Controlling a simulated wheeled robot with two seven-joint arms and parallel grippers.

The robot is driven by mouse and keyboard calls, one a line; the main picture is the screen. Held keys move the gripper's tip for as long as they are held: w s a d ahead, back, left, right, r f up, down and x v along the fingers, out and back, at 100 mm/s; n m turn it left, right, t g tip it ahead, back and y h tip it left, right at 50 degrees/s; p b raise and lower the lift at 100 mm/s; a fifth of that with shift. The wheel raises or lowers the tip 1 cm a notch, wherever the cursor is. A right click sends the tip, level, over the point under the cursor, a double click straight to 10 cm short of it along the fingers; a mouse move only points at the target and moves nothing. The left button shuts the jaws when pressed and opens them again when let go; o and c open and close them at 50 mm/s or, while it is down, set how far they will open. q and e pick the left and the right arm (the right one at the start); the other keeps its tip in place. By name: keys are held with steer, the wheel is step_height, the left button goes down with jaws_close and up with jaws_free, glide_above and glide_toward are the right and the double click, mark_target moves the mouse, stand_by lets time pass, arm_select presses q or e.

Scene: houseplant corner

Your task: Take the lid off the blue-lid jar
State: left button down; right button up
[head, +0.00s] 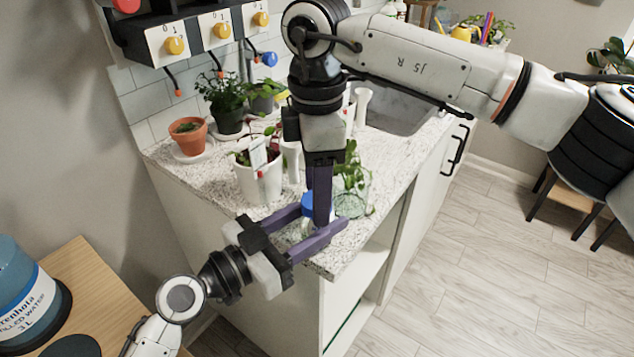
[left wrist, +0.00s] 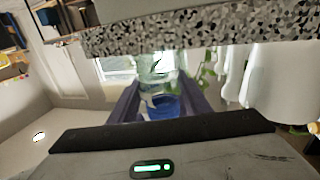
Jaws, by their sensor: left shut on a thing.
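The blue-lid jar (head: 305,229) stands near the front corner of the speckled counter, mostly hidden by my grippers. Its blue lid (head: 307,206) shows beside the right gripper's finger, and a blue shape, the lid (left wrist: 166,106), shows between the fingers in the left wrist view. My left gripper (head: 324,217) reaches in from the lower left, its purple fingers on either side of the jar, shut on it. My right gripper (head: 321,221) points straight down at the lid. Its fingers overlap in the head view, so their opening is hidden.
A glass of cuttings (head: 352,204) stands close on the right of the jar. A white planter (head: 258,180) and a terracotta pot (head: 188,135) stand farther back on the counter (head: 225,185). A wooden table with a large water bottle (head: 25,300) is at lower left.

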steer(key=c, duration=1.1)
steer(key=n, duration=1.3)
steer(key=shift+r+n, duration=0.1)
steer(key=shift+n, duration=0.3)
steer(key=n, duration=0.4)
steer(key=shift+n, duration=0.3)
steer(key=n, duration=1)
steer(key=shift+n, duration=0.3)
steer(key=n, duration=2.5)
steer(key=shift+r, duration=0.1)
